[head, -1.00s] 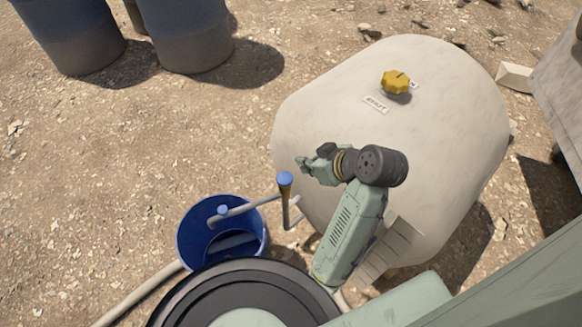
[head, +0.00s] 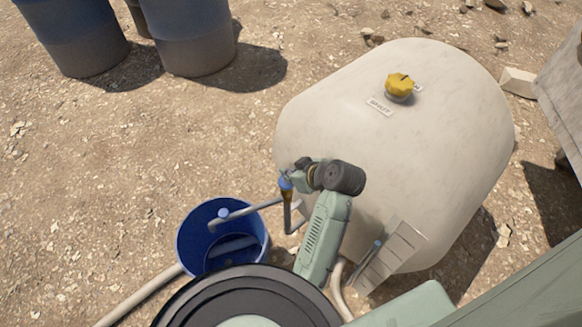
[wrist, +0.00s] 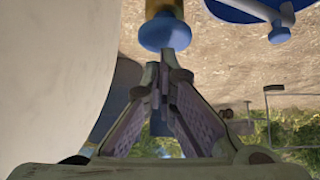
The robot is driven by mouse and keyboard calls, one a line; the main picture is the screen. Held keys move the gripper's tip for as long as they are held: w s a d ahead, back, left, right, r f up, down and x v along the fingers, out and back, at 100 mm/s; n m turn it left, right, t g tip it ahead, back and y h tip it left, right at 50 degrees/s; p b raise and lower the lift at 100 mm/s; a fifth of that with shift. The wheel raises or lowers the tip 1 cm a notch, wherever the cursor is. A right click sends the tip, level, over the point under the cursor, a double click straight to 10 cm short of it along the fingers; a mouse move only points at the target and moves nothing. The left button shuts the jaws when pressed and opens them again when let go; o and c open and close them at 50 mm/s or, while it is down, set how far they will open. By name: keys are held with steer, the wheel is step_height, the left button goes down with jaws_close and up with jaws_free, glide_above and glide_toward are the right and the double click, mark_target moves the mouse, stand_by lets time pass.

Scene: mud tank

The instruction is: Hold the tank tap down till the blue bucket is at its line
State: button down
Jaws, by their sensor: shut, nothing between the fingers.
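The tank (head: 400,150) is large and pale. Its tap (head: 285,186) has a blue button on a brass-coloured body, with a grey pipe running left over the blue bucket (head: 187,238). My gripper (head: 289,176) is right at the tap's button and partly covers it in the head view. In the wrist view my gripper (wrist: 161,72) is shut and empty, its tips close to the blue button (wrist: 165,35). I cannot tell whether they touch or press it. The bucket's inside shows partly, with a grey shape low in it. No line or clear liquid level can be made out.
A yellow cap (head: 399,86) and a small label (head: 380,106) are on the tank top. A blue-tipped rod (head: 376,246) stands by a ribbed panel (head: 396,251). A pale hose (head: 140,297) lies left of the bucket. Large blue barrels (head: 190,35) stand at the back left.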

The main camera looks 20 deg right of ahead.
steer(key=shift+f, duration=0.1)
steer(key=shift+f+b, duration=0.6)
steer(key=shift+f, duration=0.25)
stand_by(7.0)
